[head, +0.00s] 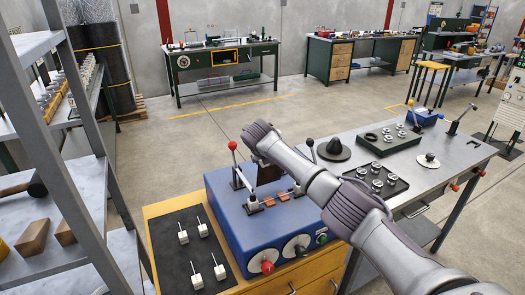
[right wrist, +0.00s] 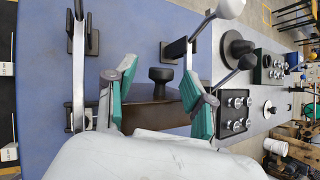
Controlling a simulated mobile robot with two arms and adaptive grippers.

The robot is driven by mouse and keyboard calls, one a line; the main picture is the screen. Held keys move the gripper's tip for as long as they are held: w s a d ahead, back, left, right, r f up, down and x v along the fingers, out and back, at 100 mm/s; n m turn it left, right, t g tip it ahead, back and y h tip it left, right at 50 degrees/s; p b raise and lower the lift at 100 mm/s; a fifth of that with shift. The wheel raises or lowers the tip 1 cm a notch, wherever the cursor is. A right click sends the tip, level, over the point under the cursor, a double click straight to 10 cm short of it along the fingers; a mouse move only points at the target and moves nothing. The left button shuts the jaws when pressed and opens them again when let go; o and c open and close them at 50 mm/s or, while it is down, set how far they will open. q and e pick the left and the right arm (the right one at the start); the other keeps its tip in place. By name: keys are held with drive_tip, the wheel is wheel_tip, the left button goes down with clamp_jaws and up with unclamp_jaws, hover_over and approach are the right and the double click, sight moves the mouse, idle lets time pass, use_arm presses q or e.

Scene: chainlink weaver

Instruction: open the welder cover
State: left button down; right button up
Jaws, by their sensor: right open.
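The blue welder box (head: 232,213) stands on a wooden bench, with round dials and a red knob on its front. Its brown cover (head: 267,172) is partly hidden by my right arm. In the right wrist view the cover (right wrist: 153,115) lies flat on the blue top and carries a black knob (right wrist: 160,82). My right gripper (right wrist: 159,80) is open, with its teal-padded fingers on either side of the knob and apart from it. The cover looks closed. My left gripper is not in view.
A red-balled lever (head: 233,146) and a black-balled lever (head: 310,143) stand by the welder. A black mat (head: 170,265) with several white-based pieces lies at left. A steel table (head: 455,150) with trays is at right. Grey shelving (head: 75,190) stands at far left.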

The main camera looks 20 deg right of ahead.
drive_tip(key=v, duration=0.8)
drive_tip(key=shift+s+a, duration=0.1)
drive_tip(key=shift+a, duration=0.05)
